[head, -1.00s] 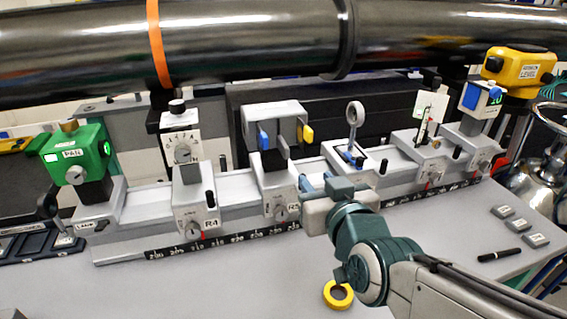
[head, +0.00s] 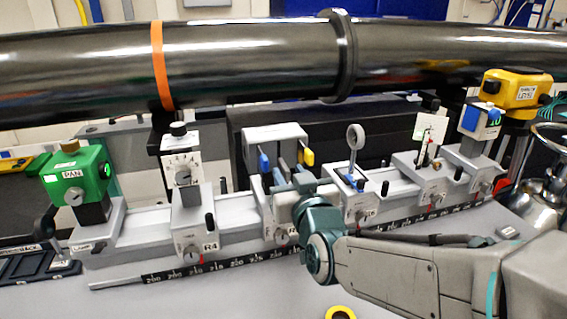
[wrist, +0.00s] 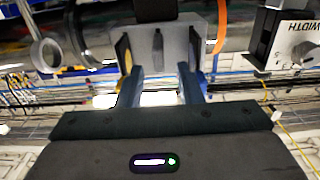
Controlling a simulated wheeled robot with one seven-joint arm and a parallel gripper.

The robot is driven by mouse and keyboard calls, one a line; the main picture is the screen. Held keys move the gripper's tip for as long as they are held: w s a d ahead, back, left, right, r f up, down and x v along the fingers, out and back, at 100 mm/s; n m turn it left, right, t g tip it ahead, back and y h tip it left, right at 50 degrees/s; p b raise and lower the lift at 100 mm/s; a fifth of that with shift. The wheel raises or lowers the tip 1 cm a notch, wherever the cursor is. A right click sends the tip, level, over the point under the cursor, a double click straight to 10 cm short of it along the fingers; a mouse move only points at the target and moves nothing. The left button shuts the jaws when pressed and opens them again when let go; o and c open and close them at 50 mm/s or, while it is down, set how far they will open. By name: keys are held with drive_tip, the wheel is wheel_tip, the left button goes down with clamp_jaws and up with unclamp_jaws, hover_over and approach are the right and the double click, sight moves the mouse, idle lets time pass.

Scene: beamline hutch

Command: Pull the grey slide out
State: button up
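The grey slide (wrist: 158,44) is a narrow upright tab in the wrist view, in the middle of the slide housing. The light grey housing (head: 274,133) stands on the rail in the head view, with a blue slide (head: 264,162) left and a yellow slide (head: 307,157) right. My gripper (wrist: 160,72) is open, one finger on each side of the grey slide's line. The tab shows between and beyond the fingertips; I cannot tell whether they overlap it in depth. In the head view my gripper (head: 291,175) partly hides the housing's front.
A black pipe (head: 250,58) runs across above the rail. A dial post (head: 181,170) stands left of the housing and a ring holder (head: 355,140) right of it. A green box (head: 75,172) is far left. A yellow tape roll (head: 340,313) lies in front.

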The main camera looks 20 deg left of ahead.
sight(279, 157)
drive_tip(key=shift+x, duration=2.45)
